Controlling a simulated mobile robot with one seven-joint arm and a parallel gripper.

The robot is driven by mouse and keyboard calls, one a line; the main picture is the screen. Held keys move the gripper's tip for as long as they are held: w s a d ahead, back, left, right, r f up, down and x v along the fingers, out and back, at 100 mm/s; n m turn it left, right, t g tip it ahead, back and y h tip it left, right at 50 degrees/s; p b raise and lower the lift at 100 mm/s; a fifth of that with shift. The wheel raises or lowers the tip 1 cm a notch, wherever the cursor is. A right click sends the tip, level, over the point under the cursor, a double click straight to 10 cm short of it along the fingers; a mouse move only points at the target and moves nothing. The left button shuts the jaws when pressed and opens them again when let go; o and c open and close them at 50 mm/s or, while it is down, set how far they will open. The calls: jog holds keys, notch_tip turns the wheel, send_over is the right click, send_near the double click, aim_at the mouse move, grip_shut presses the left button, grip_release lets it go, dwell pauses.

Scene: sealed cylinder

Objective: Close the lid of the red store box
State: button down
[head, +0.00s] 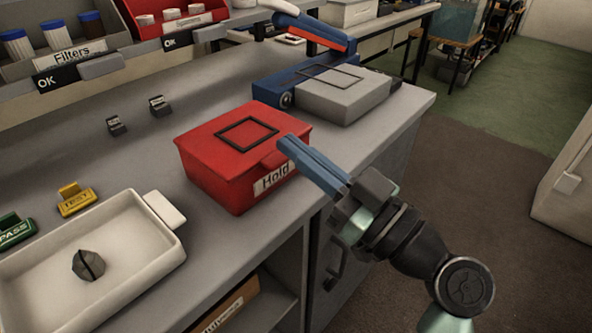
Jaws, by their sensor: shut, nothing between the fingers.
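The red store box (215,184) stands on the grey bench in the middle of the head view, with a label reading "Hold" on its front. Its red lid (210,141) lies flat across the top and looks closed, with a dark square outline on it. My gripper (284,143) is at the box's right front edge, its blue fingers shut and empty. The fingertips are at or very near the lid's front edge beside the tab; I cannot tell whether they touch it.
A blue and grey device (345,95) stands behind the box. A white tray (165,255) with a dark lump (88,265) is at the lower left, near yellow TEST (76,200) and green PASS (15,231) tags. Two small dark blocks (116,126) sit behind. Open floor lies right.

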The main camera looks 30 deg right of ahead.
jog(key=shift+s+f+t+b, duration=0.1)
jog(key=shift+f+t+b, duration=0.3)
jog(key=shift+f+b, duration=0.95)
jog(key=shift+r+b, duration=0.4)
jog(key=shift+b, duration=0.35)
jog(key=shift+r, duration=0.1)
